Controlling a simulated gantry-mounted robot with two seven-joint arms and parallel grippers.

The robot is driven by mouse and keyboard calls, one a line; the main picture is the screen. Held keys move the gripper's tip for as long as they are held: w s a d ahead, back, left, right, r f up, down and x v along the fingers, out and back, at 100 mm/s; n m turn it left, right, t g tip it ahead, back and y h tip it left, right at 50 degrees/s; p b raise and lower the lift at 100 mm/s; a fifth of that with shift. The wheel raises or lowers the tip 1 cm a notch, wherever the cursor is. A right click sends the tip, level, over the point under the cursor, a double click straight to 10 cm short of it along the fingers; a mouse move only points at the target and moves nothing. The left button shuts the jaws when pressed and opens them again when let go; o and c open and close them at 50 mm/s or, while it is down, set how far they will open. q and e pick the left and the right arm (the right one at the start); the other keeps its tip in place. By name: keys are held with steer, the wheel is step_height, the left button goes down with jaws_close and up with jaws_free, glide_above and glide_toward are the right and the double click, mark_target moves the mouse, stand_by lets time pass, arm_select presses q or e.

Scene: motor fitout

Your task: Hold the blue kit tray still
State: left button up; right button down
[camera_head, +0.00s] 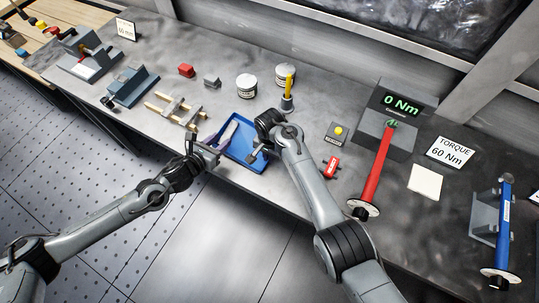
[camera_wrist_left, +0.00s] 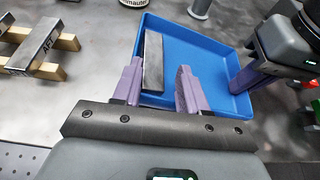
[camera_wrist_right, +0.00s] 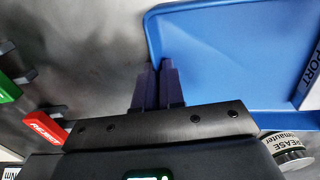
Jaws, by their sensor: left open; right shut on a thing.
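The blue kit tray (camera_head: 243,150) lies flat near the table's front edge. It also shows in the left wrist view (camera_wrist_left: 205,45) and the right wrist view (camera_wrist_right: 215,40). A grey bar (camera_wrist_left: 153,62) lies in it; its face reads "PORT" in the right wrist view (camera_wrist_right: 313,75). My left gripper (camera_head: 222,139) is open over the tray's left end, its purple fingers (camera_wrist_left: 160,85) on either side of the bar's near end, apparently empty. My right gripper (camera_head: 254,154) is shut on the tray's right rim (camera_wrist_right: 158,70); its fingertips partly hide that rim.
Left of the tray, a grey block marked "AFT" (camera_wrist_left: 42,45) rests across wooden bars. White tubs (camera_head: 246,86) and a grey holder with a yellow handle (camera_head: 288,98) stand behind. A red REJECT block (camera_head: 331,167) and red torque wrench (camera_head: 376,170) are to the right.

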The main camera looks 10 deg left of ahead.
arm_select(q)
steer(key=shift+w+a+r, duration=0.4)
steer(key=shift+a, duration=0.3)
arm_select(e)
steer(key=shift+s+d+f, duration=0.1)
steer(key=shift+d+f, duration=0.3)
steer(key=shift+d, duration=0.15)
arm_select(q)
steer(key=shift+d, duration=0.15)
arm_select(e)
steer(key=c, duration=0.7)
jaws_free()
steer(key=shift+o, duration=1.3)
steer(key=shift+a, duration=0.1)
arm_select(q)
steer(key=shift+s+d+f, duration=0.1)
steer(key=shift+s+d, duration=0.05)
arm_select(e)
steer(key=shift+o, duration=0.3)
steer(key=shift+a+r, duration=0.1)
steer(key=shift+r, duration=0.05)
arm_select(q)
steer(key=shift+d, duration=0.1)
arm_select(e)
steer(key=shift+a+r, duration=0.1)
steer(key=shift+r, duration=0.2)
